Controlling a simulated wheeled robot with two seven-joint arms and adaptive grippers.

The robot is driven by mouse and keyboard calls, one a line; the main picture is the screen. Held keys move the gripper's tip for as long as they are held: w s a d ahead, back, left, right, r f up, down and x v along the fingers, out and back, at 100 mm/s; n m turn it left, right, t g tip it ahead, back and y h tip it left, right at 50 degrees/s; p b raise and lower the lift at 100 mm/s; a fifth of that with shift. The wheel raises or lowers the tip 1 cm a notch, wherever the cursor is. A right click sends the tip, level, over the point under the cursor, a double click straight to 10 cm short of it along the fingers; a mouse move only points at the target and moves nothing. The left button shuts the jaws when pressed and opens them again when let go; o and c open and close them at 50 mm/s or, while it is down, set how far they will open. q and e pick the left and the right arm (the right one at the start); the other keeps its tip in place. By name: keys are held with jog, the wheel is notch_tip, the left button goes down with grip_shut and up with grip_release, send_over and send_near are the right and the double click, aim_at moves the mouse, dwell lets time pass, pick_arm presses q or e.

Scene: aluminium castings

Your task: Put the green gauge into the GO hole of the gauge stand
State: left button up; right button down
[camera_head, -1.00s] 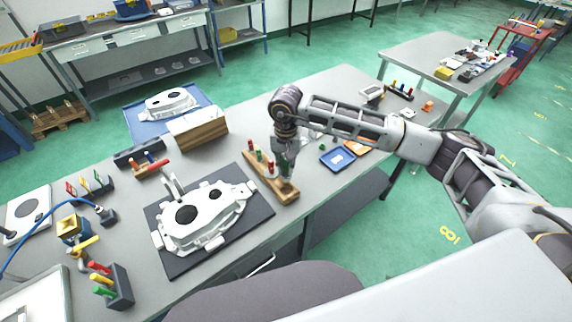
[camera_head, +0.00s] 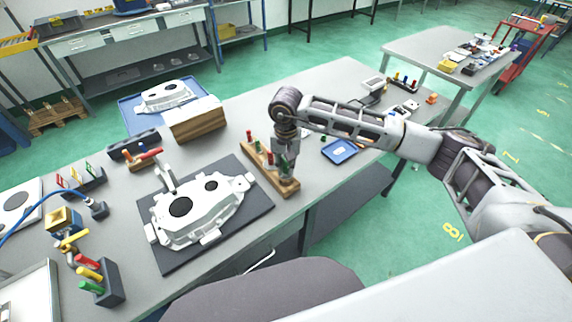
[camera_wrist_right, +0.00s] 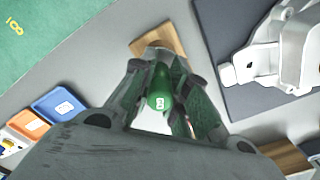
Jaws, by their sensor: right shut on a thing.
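The gauge stand (camera_head: 286,188) is a long wooden block on the bench, right of the dark mat, with red-handled gauges (camera_head: 249,135) standing along it. My right gripper (camera_head: 285,158) points down over the stand's near end. It is shut on the green gauge, whose green handle (camera_wrist_right: 159,85) shows between the fingers in the wrist view. The stand's bare wooden end (camera_wrist_right: 150,45) shows beyond the handle there. The gauge's lower end and the GO hole are hidden, so I cannot tell whether the gauge is in the hole. My left gripper is not in view.
A white casting (camera_head: 200,209) lies on the dark mat (camera_head: 173,262) left of the stand. A wooden block with a pale top (camera_head: 198,125) stands behind. A blue tray (camera_head: 340,152) lies to the right, and an orange tray (camera_wrist_right: 27,122) shows in the wrist view.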

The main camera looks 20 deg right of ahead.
aim_at(286, 172)
jog(key=shift+b, duration=1.2)
dwell(2.4)
jog(key=shift+f+b, duration=2)
jog(key=shift+f, duration=0.05)
dwell(0.9)
jog(key=c, duration=1.3)
grip_release()
jog(key=shift+r, duration=0.15)
